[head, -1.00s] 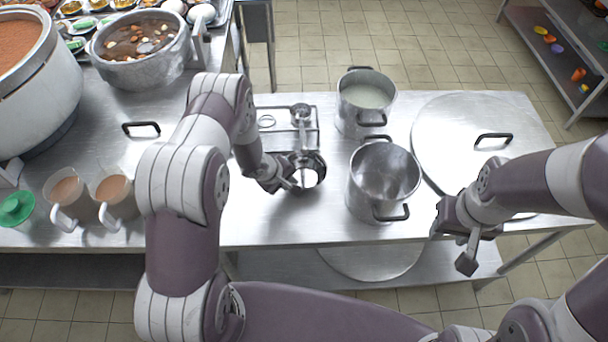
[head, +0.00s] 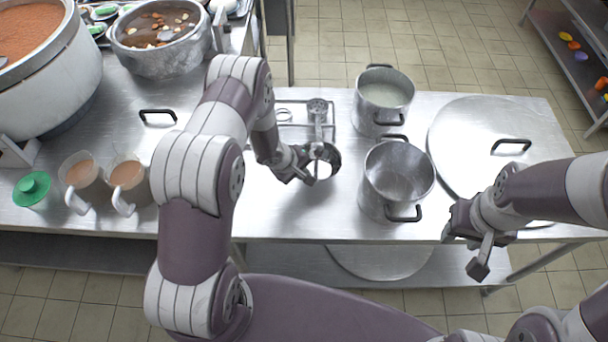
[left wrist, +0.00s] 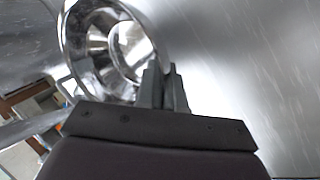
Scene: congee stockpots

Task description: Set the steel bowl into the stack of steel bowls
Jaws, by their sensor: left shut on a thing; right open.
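A shiny steel bowl (head: 327,157) is at my left gripper (head: 309,164), over the middle of the steel table near the wire rack. The left gripper is shut on its rim. In the left wrist view, the bowl (left wrist: 82,48) is tilted, its mirror-like inside showing, with the left gripper's fingers (left wrist: 164,88) at its edge. I cannot make out a separate stack of steel bowls; the arm and held bowl may hide it. My right gripper (head: 470,252) is open and empty, at the table's front edge on the right.
An empty steel pot (head: 385,205) stands right of the bowl, with a filled pot (head: 365,115) behind it. A wire rack with a ladle (head: 317,107) lies behind the bowl. A large lid (head: 470,130) lies at right. Two mugs (head: 128,173) stand at left.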

